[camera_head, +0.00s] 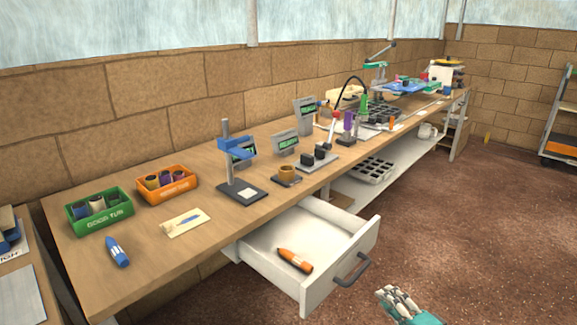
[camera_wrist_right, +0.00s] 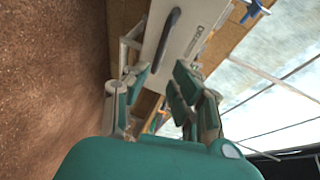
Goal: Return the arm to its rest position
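My right gripper (camera_head: 393,296) is at the bottom of the head view, over the floor, in front of and to the right of the open drawer. In the right wrist view, its fingers (camera_wrist_right: 158,78) stand apart with nothing between them. It is apart from the drawer. My left gripper is not in view. The white drawer (camera_head: 345,235) is pulled out of the wooden bench, and an orange marker-like tube (camera_head: 295,260) lies inside it. The drawer front also shows in the right wrist view (camera_wrist_right: 190,28).
The bench (camera_head: 140,265) carries a green bin (camera_head: 100,215), an orange bin (camera_head: 167,187), a blue tube (camera_head: 117,252), a stand (camera_head: 240,190) and several small devices. The drawer handle (camera_head: 352,268) juts toward my right arm. The brown floor (camera_head: 470,220) at right is clear.

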